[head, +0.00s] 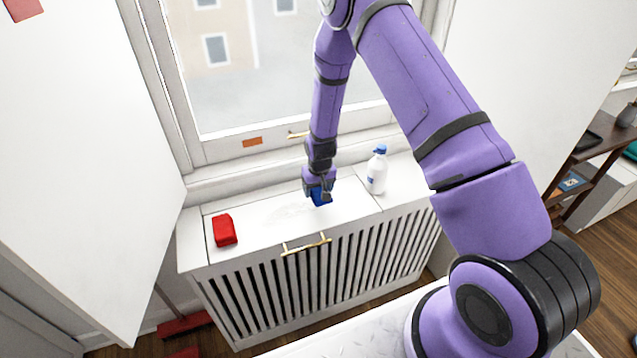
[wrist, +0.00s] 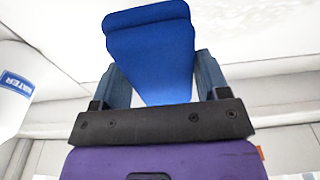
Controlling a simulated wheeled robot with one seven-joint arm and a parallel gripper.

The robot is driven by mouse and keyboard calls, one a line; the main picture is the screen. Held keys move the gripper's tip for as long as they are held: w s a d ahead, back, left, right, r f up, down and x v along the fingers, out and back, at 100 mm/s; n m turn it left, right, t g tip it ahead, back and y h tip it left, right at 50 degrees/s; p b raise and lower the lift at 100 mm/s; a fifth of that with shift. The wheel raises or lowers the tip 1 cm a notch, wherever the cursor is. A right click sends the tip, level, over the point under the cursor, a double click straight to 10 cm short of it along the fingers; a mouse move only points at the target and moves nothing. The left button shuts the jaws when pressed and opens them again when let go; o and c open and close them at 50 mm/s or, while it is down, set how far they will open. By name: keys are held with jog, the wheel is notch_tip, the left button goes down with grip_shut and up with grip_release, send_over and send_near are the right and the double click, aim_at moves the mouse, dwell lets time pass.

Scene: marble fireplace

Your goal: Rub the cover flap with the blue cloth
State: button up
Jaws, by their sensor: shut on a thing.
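The cover flap (head: 262,236) is the white panel on top of the slatted radiator cover below the window, with a brass handle at its front edge. A faint greyish patch shows on it left of my gripper. My gripper (head: 318,190) points down over the right part of the flap, shut on the blue cloth (wrist: 150,50). In the head view the cloth (head: 321,197) is at or just above the surface; I cannot tell if it touches. In the wrist view it sits folded between the two fingers (wrist: 160,85).
A red block-like object (head: 224,230) lies on the flap's left end. A white bottle with a blue top (head: 377,170) stands on the right of the cover, beyond the flap's seam. The window frame (head: 280,145) rises behind. A white panel (head: 80,170) stands at left.

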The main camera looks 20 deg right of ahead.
jog(key=shift+r, duration=1.55)
